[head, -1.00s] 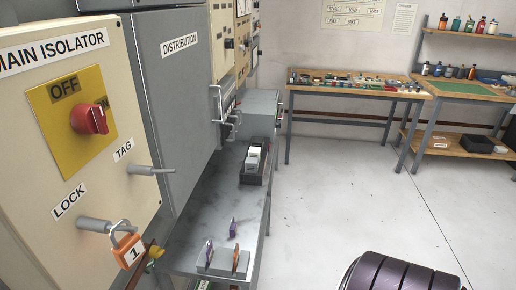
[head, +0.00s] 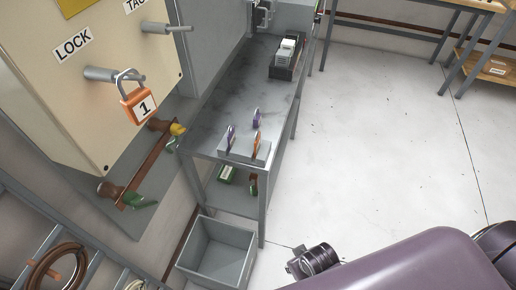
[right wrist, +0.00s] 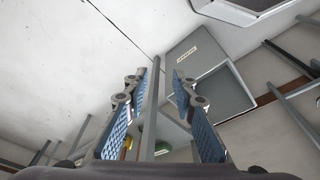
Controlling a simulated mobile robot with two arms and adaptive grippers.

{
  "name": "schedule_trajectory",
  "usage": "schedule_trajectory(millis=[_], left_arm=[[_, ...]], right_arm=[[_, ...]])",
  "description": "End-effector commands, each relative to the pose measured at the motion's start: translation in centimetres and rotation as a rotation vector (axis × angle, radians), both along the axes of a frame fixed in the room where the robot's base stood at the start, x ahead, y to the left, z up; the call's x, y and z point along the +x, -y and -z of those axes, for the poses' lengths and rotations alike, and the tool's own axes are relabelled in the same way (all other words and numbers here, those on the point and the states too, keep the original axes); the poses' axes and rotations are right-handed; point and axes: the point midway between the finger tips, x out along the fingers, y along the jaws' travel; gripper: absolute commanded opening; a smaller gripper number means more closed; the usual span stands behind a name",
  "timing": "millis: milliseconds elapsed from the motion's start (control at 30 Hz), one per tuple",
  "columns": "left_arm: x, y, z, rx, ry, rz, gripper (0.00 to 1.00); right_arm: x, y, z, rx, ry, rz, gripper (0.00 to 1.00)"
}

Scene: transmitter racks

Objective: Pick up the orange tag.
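The orange tag (head: 256,144) stands upright in a small grey holder (head: 240,155) near the front end of the metal bench. Two purple tags stand with it, one at the holder's left (head: 231,136) and one behind (head: 257,117). My right gripper (right wrist: 164,82) is open and empty in the right wrist view, its blue-padded fingers apart. The orange tag cannot be made out there. In the head view my purple right arm comes in at the lower right, well short of the holder; its fingers cannot be made out. My left gripper is not in view.
An orange padlock (head: 138,104) marked 1 hangs from the LOCK peg of the isolator cabinet (head: 60,110). A grey open bin (head: 217,250) stands on the floor below the bench (head: 210,112). A dark device (head: 287,58) sits farther back. The floor to the right is clear.

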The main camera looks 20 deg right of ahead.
Motion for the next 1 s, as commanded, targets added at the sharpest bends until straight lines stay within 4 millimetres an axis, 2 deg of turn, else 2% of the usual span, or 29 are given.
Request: schedule_trajectory(millis=[100, 267, 367, 433, 500, 700, 867, 1000], left_arm=[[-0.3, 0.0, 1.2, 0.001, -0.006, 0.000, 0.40], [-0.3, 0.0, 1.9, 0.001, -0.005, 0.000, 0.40], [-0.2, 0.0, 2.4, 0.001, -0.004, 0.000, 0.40], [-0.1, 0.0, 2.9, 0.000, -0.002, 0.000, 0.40], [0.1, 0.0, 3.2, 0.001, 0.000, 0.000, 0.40], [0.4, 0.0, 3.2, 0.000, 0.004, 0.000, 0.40], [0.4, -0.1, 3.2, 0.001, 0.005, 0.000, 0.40], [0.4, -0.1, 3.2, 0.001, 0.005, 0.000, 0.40]], right_arm=[[1.2, -0.2, -3.9, 0.005, 0.029, 0.001, 0.25], [2.1, -0.9, -8.5, 0.024, 0.070, -0.013, 0.25], [3.1, -2.1, -11.4, 0.054, 0.120, -0.044, 0.25], [4.5, -4.1, -13.7, 0.102, 0.190, -0.095, 0.25], [6.7, -7.5, -16.4, 0.179, 0.303, -0.178, 0.25], [11.7, -14.7, -21.7, 0.342, 0.577, -0.328, 0.25], [15.4, -19.5, -26.5, 0.458, 0.823, -0.386, 0.25], [18.6, -22.5, -31.6, 0.542, 1.080, -0.369, 0.25]])
